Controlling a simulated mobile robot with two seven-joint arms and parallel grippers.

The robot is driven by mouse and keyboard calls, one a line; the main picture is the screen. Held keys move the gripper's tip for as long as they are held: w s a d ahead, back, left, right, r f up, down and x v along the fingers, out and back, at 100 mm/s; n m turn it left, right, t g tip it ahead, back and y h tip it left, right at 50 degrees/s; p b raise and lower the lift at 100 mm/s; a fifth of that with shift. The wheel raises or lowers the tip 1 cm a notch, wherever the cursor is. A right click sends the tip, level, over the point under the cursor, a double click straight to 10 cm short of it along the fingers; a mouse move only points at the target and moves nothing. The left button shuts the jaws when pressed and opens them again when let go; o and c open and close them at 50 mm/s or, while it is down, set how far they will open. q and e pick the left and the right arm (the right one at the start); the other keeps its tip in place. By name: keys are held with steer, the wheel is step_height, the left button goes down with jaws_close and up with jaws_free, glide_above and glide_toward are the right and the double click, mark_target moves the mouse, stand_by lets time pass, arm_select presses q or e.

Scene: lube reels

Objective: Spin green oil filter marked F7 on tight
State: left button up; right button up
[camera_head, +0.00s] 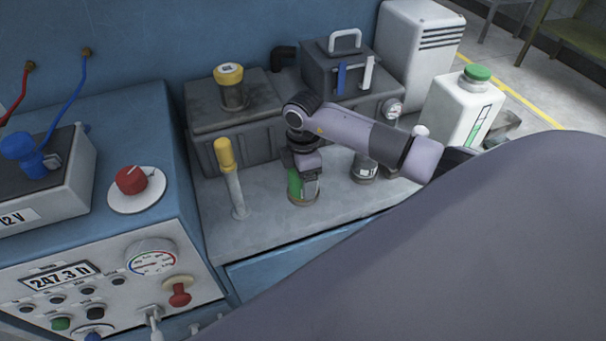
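A green oil filter (294,185) stands upright on a round base on the grey bench top. Its F7 marking cannot be read at this size. My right gripper (308,174) comes down onto the filter from above and covers much of its upper and right side. The fingers are mostly hidden by the wrist, so I cannot tell whether they are closed on it. My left gripper is not in view.
A yellow-topped lever (229,168) stands close left of the filter. A small labelled canister (364,168) is to the right. Behind are a dark grey box (232,120) and a toolbox (340,75). A white green-capped jug (462,108) stands farther right.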

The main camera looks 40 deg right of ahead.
steer(key=o, duration=1.3)
step_height(320, 180, up, 2)
steer(key=shift+w+r, duration=0.1)
step_height(320, 180, up, 4)
steer(key=shift+f, duration=0.1)
steer(key=shift+r, duration=0.6)
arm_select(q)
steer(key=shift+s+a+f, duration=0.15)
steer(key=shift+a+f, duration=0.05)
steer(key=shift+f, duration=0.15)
